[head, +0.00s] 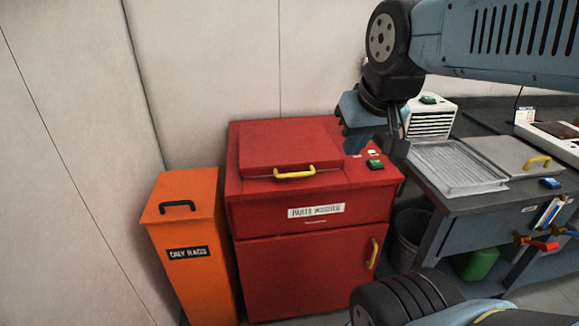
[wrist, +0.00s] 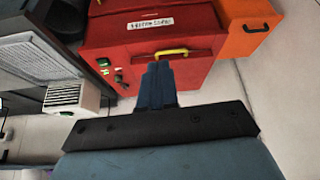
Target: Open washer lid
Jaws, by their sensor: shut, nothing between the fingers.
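The red parts washer (head: 312,215) stands against the back wall in the head view. Its lid (head: 280,142) lies flat and closed on top, with a yellow handle (head: 295,172) at the front edge. My gripper (head: 357,142) is above the right back part of the washer, apart from the lid handle. In the wrist view the washer (wrist: 125,45) is at the top, and the yellow lid handle (wrist: 173,52) shows just beyond the fingertips. My gripper (wrist: 157,66) is shut with nothing in it there.
An orange rag bin (head: 185,240) with a dark handle stands close left of the washer. A workbench (head: 460,200) with a wire tray (head: 455,168) and a white vented box (head: 428,120) is to the right. The washer's front door (head: 300,275) has its own yellow handle (head: 374,253).

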